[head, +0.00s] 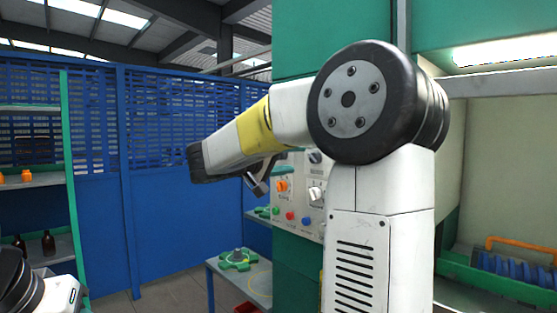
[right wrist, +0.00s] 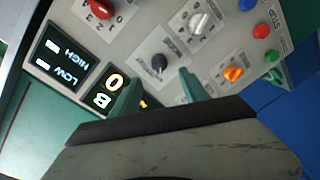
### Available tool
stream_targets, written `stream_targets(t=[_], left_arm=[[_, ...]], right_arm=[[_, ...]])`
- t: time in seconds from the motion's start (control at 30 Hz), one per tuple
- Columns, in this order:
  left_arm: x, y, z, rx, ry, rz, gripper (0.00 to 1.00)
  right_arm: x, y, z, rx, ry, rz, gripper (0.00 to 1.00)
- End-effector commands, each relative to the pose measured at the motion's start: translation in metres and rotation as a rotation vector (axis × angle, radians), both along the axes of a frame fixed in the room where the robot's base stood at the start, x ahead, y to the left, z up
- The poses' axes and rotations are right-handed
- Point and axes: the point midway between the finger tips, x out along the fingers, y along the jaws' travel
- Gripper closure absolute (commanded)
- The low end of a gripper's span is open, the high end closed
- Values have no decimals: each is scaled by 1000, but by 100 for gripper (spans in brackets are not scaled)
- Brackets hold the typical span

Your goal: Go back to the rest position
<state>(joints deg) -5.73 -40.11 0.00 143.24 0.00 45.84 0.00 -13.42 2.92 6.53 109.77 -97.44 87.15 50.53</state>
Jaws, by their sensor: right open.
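My right arm rises large in the middle of the head view and bends over to the left. My right gripper (head: 258,187) hangs at its end, small and partly hidden by the arm, in front of a control panel (head: 298,196). In the right wrist view, the two green fingers of the right gripper (right wrist: 162,90) stand apart with nothing between them. Knobs and lit displays of the control panel (right wrist: 128,40) lie beyond the fingertips. I cannot tell whether they touch it. Part of my left arm shows at the lower left of the head view, but its gripper is out of the picture.
Amber bottles (head: 48,243) stand on a shelf at the left, with small orange items (head: 26,176) above. A low table (head: 221,266) holds a green fixture (head: 238,259). A blue fence (head: 165,190) stands behind. At the right, a bay holds a blue rack (head: 515,268).

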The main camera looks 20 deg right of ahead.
Motion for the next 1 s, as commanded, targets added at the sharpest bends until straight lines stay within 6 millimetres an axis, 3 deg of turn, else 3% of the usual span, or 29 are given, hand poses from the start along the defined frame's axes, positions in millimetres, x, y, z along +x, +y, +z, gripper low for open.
stream_targets(t=[0.47,0.57,0.67,0.77,0.87,1.0], left_arm=[[0,0,0,0,0,0,55],[0,0,0,0,0,0,55],[0,0,0,0,0,0,55],[0,0,0,0,0,0,55],[0,0,0,0,0,0,55],[0,0,0,0,0,0,55]], right_arm=[[-2,2,-1,3,3,-1,47],[-11,-4,-11,42,41,-4,47],[-37,-14,-39,154,140,-6,47],[-77,-17,-86,340,273,19,47],[-121,-4,-136,560,388,80,47],[-173,40,-189,868,456,214,47]])
